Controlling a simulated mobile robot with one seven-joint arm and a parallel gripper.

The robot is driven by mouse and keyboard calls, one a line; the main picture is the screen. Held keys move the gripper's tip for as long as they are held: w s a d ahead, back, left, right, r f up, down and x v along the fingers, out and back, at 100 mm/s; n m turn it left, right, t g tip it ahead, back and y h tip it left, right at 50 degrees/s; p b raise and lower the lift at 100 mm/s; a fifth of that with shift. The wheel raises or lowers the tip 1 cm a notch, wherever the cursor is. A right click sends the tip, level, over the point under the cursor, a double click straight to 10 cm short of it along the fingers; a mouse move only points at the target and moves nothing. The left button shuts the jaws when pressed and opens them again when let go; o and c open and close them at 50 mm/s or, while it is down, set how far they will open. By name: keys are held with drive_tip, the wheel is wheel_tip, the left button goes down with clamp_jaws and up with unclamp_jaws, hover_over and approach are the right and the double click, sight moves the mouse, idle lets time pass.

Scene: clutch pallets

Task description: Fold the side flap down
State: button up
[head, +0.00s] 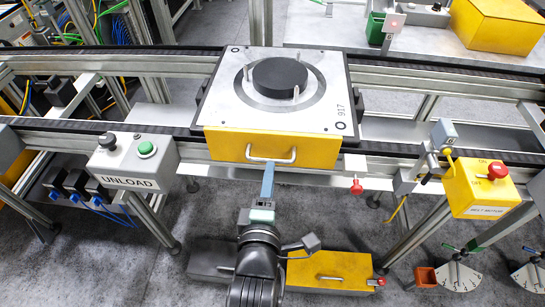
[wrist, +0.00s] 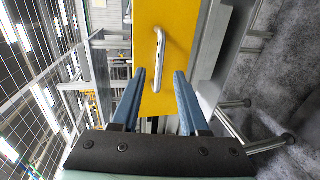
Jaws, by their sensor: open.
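The side flap is the yellow panel (head: 225,147) along the near edge of the pallet (head: 222,100). It faces me and carries a pale bar handle (head: 285,160). The panel (wrist: 179,25) fills the middle of the wrist view, with the handle (wrist: 158,50) standing out from it. My gripper (head: 268,166) is just in front of the handle in the head view. In the wrist view my gripper (wrist: 160,73) is open, its two blue fingers on either side of the handle's near end. I cannot tell whether they touch it.
The pallet rests across a two-rail conveyor (head: 420,78) and bears a dark disc (head: 280,75). An UNLOAD button box (head: 132,162) stands at left and a yellow belt motor box (head: 478,188) at right. A red knob (head: 356,187) sits right of the panel. A yellow box (head: 325,270) lies low.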

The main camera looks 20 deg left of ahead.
sight(273, 159)
drive_tip(key=x, duration=0.6)
drive_tip(key=shift+w, duration=0.35)
drive_tip(key=shift+c, duration=0.2)
clamp_jaws()
idle(1.0)
